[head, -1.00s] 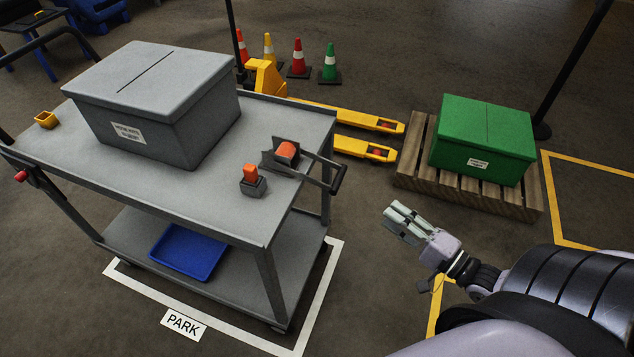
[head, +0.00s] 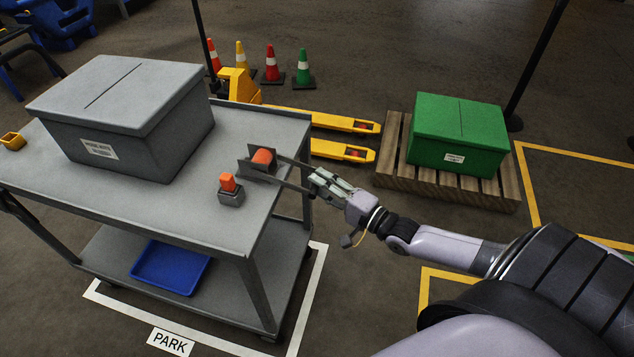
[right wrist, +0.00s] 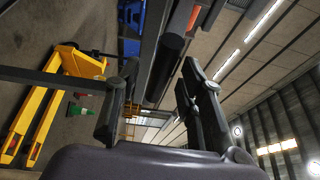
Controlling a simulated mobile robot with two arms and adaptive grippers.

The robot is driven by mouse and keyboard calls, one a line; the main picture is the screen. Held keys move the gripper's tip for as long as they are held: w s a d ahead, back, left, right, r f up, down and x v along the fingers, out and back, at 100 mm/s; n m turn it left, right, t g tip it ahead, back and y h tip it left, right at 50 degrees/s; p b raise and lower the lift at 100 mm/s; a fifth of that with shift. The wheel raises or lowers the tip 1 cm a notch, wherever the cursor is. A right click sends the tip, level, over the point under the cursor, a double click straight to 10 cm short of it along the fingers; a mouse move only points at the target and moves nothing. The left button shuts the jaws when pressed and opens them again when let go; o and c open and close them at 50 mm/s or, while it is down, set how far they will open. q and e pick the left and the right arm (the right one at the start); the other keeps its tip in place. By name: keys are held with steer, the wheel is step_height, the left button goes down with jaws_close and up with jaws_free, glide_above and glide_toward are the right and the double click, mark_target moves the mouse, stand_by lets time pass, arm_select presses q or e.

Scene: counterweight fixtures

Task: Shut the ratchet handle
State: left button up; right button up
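The ratchet (head: 262,160) sits at the right edge of the grey cart's top, with an orange drum in a dark bracket. Its dark handle (head: 291,184) sticks out to the right past the cart edge. My right gripper (head: 316,184) is at the handle's outer end, which it partly hides. In the right wrist view its two dark fingers (right wrist: 160,80) stand apart, with a dark cylindrical bar (right wrist: 166,66), seemingly the handle's grip, showing between them. I cannot tell whether they touch it. My left gripper is out of view.
The grey cart (head: 110,199) carries a lidded grey box (head: 120,115) and an orange-topped block (head: 230,190) near the ratchet. A yellow pallet jack (head: 340,122), several cones and a green box (head: 458,135) on a pallet (head: 392,165) stand behind.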

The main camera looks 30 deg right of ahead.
steer(key=shift+x, duration=0.85)
steer(key=shift+c, duration=0.5)
jaws_close()
